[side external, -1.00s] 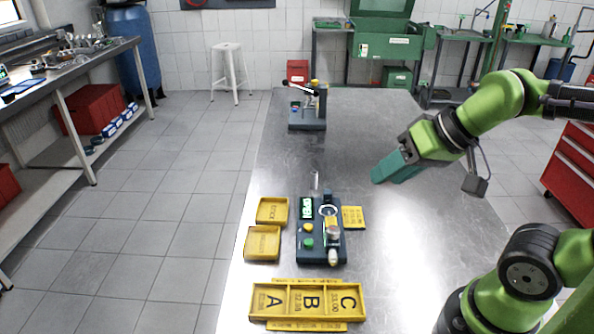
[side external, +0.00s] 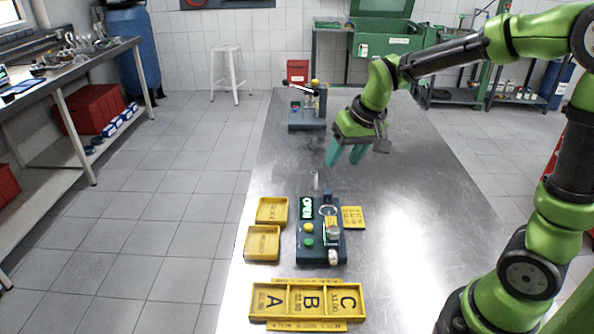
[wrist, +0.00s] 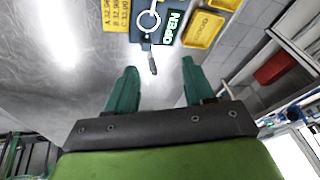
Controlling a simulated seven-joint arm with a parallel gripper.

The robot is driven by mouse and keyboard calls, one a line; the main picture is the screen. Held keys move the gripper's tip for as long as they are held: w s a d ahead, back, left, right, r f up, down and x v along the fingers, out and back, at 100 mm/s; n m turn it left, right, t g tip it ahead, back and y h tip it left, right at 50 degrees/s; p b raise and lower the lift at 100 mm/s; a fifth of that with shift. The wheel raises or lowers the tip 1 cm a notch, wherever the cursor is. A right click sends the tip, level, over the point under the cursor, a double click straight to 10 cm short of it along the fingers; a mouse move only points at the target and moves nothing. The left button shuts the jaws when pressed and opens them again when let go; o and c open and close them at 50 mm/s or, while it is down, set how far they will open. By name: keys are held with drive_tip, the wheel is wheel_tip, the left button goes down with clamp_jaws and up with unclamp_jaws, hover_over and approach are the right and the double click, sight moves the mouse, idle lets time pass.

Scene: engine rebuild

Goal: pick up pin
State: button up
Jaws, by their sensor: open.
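The pin (side external: 315,180) is a small grey metal cylinder standing upright on the steel table, just behind the dark fixture (side external: 320,250). My gripper (side external: 345,158) is open and empty, pointing down above the table, behind and to the right of the pin in the side view. In the wrist view, the pin (wrist: 152,64) shows in the gap between the two green fingers (wrist: 159,70), beyond their tips. The fingers do not touch it.
Two yellow trays (side external: 265,229) lie left of the fixture, and a yellow plate (side external: 353,216) lies on its right. A yellow tray marked A, B, C (side external: 308,287) is at the front. A lever device (side external: 308,118) stands at the back. The table's right side is clear.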

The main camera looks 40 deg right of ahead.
drive_tip(key=h, duration=0.1)
approach(314, 173)
drive_tip(key=s+a+r, duration=0.2)
drive_tip(key=s+r, duration=0.1)
drive_tip(key=s, duration=0.1)
drive_tip(key=w+d+n, duration=0.1)
drive_tip(key=w, duration=0.1)
drive_tip(key=shift+h, duration=0.3)
drive_tip(key=x, duration=1)
drive_tip(key=shift+w+d, duration=0.2)
drive_tip(key=shift+w, duration=0.05)
drive_tip(key=shift+w+x, duration=0.2)
drive_tip(key=shift+x, duration=2.7)
drive_tip(key=shift+r, duration=0.15)
clamp_jaws()
